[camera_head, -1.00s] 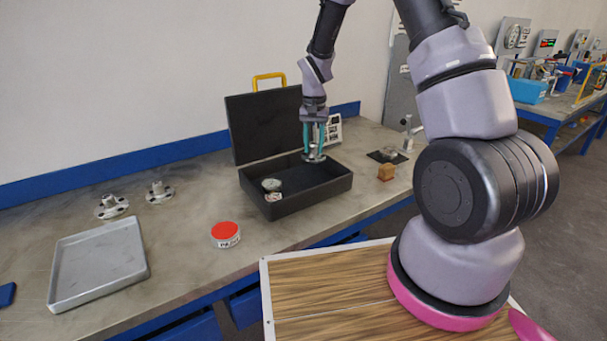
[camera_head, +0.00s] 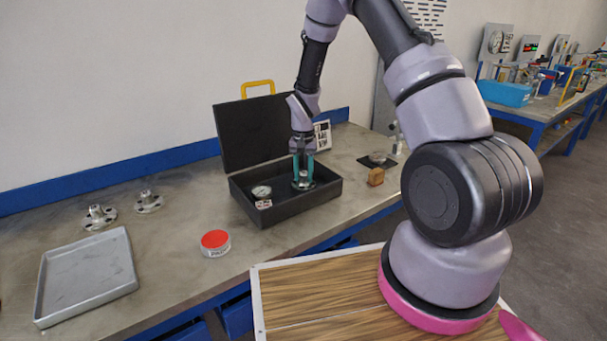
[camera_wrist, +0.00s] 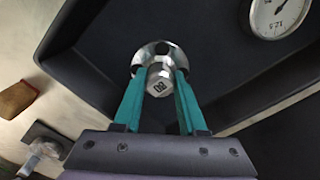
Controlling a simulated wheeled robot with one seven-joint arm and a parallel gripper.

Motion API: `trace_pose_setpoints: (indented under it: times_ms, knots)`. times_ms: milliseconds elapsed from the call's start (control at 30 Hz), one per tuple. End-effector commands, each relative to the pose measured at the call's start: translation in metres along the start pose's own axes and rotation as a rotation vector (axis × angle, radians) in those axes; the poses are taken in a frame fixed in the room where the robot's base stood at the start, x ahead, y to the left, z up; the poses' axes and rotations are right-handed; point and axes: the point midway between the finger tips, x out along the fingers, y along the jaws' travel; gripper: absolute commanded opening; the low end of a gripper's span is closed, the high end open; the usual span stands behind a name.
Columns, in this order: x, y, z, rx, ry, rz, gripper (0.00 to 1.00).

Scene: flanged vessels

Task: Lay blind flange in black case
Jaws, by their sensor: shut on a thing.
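The black case (camera_head: 300,206) stands open on the bench with its lid raised at the back. My gripper (camera_head: 303,178) reaches down inside the case, in its right part. Its teal fingers are shut on the blind flange (camera_head: 304,185), a round metal disc with a raised hub. In the wrist view the flange (camera_wrist: 150,52) shows a marked hub between the fingertips (camera_wrist: 158,82), over the dark case floor (camera_wrist: 110,45). I cannot tell whether the flange touches the floor. A round gauge (camera_head: 262,191) lies in the left part of the case, apart from the flange; it also shows in the wrist view (camera_wrist: 278,12).
A red-topped round tin (camera_head: 215,242) stands left of the case. A grey tray (camera_head: 88,277) and two metal flanged fittings (camera_head: 98,216) (camera_head: 148,201) are farther left. A wooden block (camera_head: 376,176) and a dark plate with a metal part (camera_head: 378,160) lie right of the case.

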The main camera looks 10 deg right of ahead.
Motion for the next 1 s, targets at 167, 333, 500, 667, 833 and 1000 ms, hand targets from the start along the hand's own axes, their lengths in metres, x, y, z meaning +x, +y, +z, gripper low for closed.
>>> trace_pose_setpoints:
  times_ms: [167, 333, 500, 667, 833, 1000]
  knots:
    - [0.001, 0.000, 0.000, 0.000, 0.000, 0.000, 0.71]
    - [0.001, 0.000, 0.000, 0.000, 0.000, 0.000, 0.71]
    - [-0.005, 0.000, 0.000, -0.001, 0.001, 0.000, 0.71]
    - [-0.030, -0.001, -0.001, -0.001, 0.004, -0.002, 0.71]
    - [-0.068, -0.001, -0.001, -0.001, 0.004, -0.003, 0.71]
    - [-0.100, 0.000, 0.000, 0.000, 0.003, -0.001, 0.71]
